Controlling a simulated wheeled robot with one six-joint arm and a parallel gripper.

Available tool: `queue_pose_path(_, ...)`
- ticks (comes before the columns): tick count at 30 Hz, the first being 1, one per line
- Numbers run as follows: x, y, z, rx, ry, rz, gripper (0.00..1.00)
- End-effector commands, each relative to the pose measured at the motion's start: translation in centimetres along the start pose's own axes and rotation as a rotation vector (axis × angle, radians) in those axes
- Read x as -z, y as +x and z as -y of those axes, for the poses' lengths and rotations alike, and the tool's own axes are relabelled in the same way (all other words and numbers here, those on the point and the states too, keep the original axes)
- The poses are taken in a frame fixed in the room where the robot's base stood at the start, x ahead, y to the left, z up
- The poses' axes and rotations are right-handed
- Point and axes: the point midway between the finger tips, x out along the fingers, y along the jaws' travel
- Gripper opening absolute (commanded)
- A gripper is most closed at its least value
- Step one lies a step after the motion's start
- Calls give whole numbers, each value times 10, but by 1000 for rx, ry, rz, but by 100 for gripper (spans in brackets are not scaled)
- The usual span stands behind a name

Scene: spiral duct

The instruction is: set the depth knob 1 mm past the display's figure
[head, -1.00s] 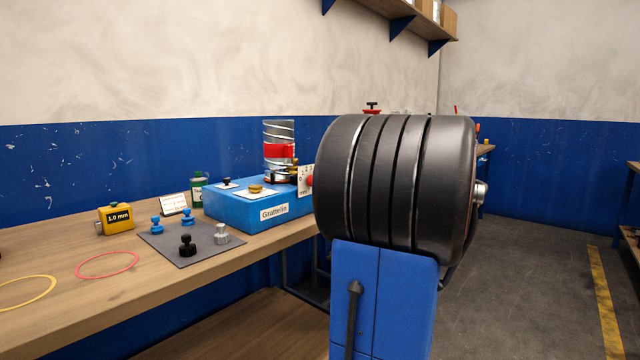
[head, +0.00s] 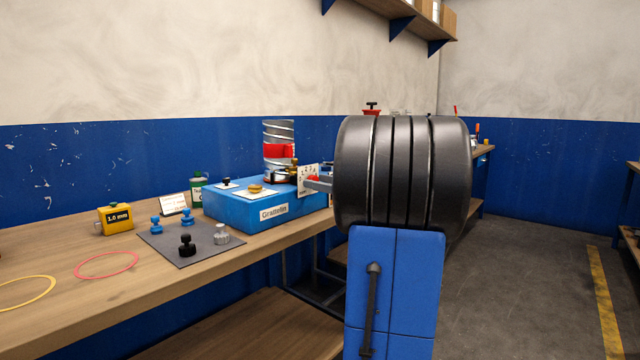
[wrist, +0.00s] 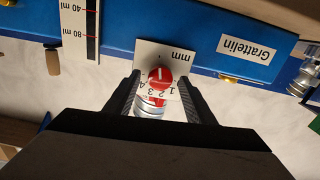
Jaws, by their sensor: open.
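The depth knob (wrist: 160,78) is red with a white line and sits on a white dial plate (wrist: 178,56) marked "mm", seen upside down in the wrist view. Figures from 1 upward show beside the knob. My gripper (wrist: 160,84) is open, with one finger on each side of the knob; I cannot tell whether they touch it. In the head view, my gripper (head: 312,184) reaches the dial plate (head: 307,176), and the knob (head: 314,179) is partly hidden. A yellow gauge (head: 116,219) on the bench has a display reading "1.0 mm".
The dial is on the end of a blue box (head: 265,212) labelled "Grattelin". A grey mat (head: 188,248) holds blue, black and silver knobs. Red (head: 107,264) and yellow (head: 28,293) rings lie at the left.

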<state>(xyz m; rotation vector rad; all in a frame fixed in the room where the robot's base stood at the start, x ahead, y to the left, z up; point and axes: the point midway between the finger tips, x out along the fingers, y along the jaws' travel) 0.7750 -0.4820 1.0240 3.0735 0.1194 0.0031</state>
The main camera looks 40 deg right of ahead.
Motion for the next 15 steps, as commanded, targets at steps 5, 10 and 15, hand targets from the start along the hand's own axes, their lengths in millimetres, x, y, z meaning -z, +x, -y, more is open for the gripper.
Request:
queue_pose_path(5,0,0,0,0,0,0,49)
queue_pose_path(10,0,0,0,0,0,0,18)
queue_pose_path(15,0,0,0,0,1,0,8)
